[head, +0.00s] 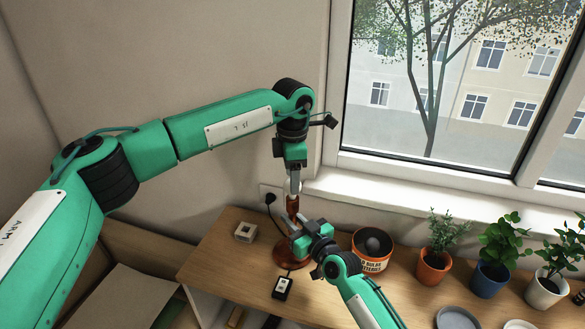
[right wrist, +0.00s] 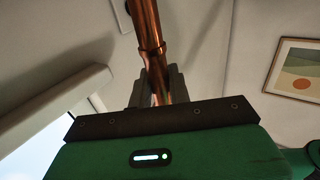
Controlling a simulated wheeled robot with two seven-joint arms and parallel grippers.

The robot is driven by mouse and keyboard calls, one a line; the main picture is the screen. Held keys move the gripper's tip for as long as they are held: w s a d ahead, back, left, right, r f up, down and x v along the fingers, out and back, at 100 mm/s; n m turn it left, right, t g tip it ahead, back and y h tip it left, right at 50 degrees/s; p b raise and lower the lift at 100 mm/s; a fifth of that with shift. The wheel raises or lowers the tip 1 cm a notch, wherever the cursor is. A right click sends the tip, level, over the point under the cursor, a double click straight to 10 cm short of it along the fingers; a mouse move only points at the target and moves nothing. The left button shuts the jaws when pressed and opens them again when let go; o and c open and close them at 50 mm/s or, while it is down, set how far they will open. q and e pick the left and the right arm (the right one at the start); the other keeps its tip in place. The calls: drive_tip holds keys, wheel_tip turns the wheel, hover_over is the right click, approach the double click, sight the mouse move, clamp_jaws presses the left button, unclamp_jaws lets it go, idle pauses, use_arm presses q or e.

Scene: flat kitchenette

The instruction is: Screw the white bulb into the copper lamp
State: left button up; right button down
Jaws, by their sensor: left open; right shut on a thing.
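The copper lamp stands on the wooden counter near the wall; its round base (head: 290,255) shows below my grippers in the head view. My right gripper (head: 296,224) is shut on the lamp's stem. In the right wrist view the copper stem (right wrist: 150,50) runs up between its fingers (right wrist: 157,88). My left gripper (head: 294,184) points down above the lamp and is open. A small whitish piece, likely the white bulb (head: 293,188), shows between its fingers, in line above the stem. Whether the bulb touches the socket is too small to tell.
A small grey box (head: 245,231) is to the left, a black switch (head: 283,287) in front. Potted plants (head: 434,268) and plates (head: 458,318) fill the right side. A window is behind.

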use_arm(q)
drive_tip(key=n, duration=0.6)
drive_tip(key=shift+r+n, duration=0.25)
drive_tip(key=shift+n, duration=0.05)
drive_tip(key=n, duration=0.6)
drive_tip(key=shift+r, duration=0.2)
drive_tip(key=n, duration=0.6)
drive_tip(key=shift+r+n, duration=0.2)
drive_tip(key=shift+n, duration=0.2)
drive_tip(key=n, duration=0.7)
drive_tip(key=shift+r, duration=0.25)
drive_tip(key=shift+f, duration=4.05)
